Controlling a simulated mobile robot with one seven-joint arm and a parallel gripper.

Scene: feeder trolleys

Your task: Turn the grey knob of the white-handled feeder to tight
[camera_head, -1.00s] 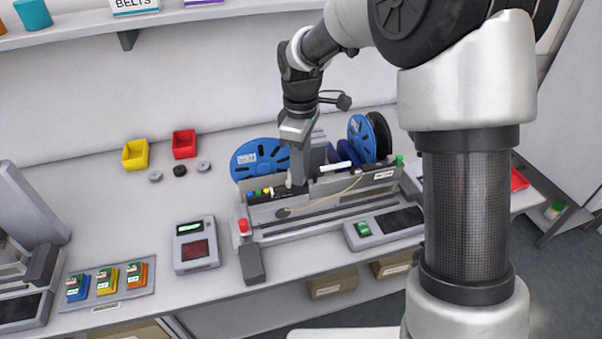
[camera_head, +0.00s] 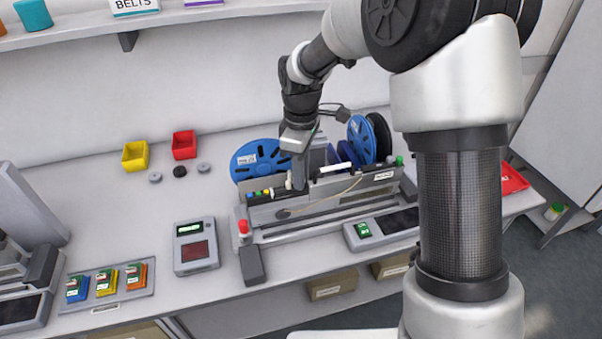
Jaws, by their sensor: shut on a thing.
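The feeder trolley (camera_head: 330,223) stands on the bench with blue reels behind it. A white handle (camera_head: 336,167) shows on a feeder just right of my gripper.
Blue reels (camera_head: 256,158) and a dark reel (camera_head: 381,136) stand behind the feeders. A red button (camera_head: 243,226) is at the trolley's left end. A grey device (camera_head: 195,245) and yellow (camera_head: 135,155) and red (camera_head: 184,145) bins sit on the left bench.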

